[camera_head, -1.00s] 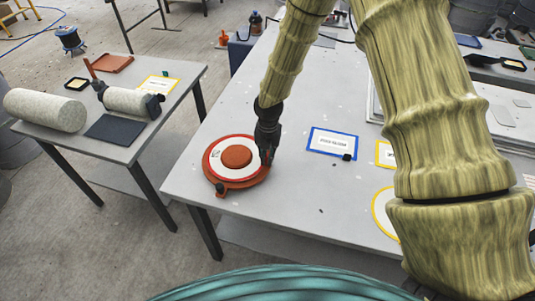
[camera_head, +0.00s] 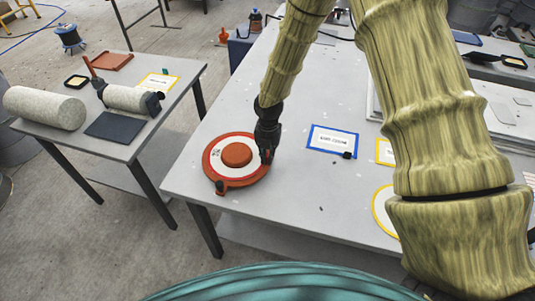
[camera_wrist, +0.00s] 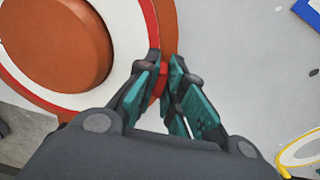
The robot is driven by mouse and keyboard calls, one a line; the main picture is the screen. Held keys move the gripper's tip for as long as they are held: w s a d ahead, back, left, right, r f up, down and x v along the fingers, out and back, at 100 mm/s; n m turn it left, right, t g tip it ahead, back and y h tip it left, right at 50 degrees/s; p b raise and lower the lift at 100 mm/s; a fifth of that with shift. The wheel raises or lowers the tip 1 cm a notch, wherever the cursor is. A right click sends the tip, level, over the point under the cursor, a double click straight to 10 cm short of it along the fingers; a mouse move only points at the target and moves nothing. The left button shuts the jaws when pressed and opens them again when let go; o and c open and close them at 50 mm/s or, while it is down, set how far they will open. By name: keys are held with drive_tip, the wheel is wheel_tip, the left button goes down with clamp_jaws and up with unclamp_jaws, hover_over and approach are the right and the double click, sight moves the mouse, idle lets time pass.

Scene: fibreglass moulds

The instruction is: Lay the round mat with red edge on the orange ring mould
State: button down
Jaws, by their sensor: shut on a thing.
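The orange ring mould (camera_head: 222,184) sits on the grey table near its left edge. It has a raised round orange centre (camera_head: 237,155). The white round mat with red edge (camera_head: 216,161) lies around that centre, on the mould's flange. In the wrist view the mat (camera_wrist: 125,40) looks flat, with the mould (camera_wrist: 165,25) showing beyond its red rim. My gripper (camera_head: 266,156) is at the mat's right side. In the wrist view its teal fingertips (camera_wrist: 166,72) are shut on the mat's red edge. Whether the mat touches the flange all around cannot be told.
A blue-framed card (camera_head: 333,141) with a small black block lies right of the mould. A yellow-edged round mat (camera_head: 380,212) lies farther right, partly behind my arm. A second table (camera_head: 70,140) at left holds rolls and a dark pad. The grey tabletop between is clear.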

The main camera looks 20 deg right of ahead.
drive_tip(key=c, duration=1.5)
unclamp_jaws()
drive_tip(key=shift+o, duration=0.2)
drive_tip(key=shift+r, duration=0.1)
wheel_tip(320, 180, up, 12)
drive_tip(key=shift+d, duration=0.15)
drive_tip(key=shift+s+f, duration=0.1)
drive_tip(key=shift+f, duration=0.15)
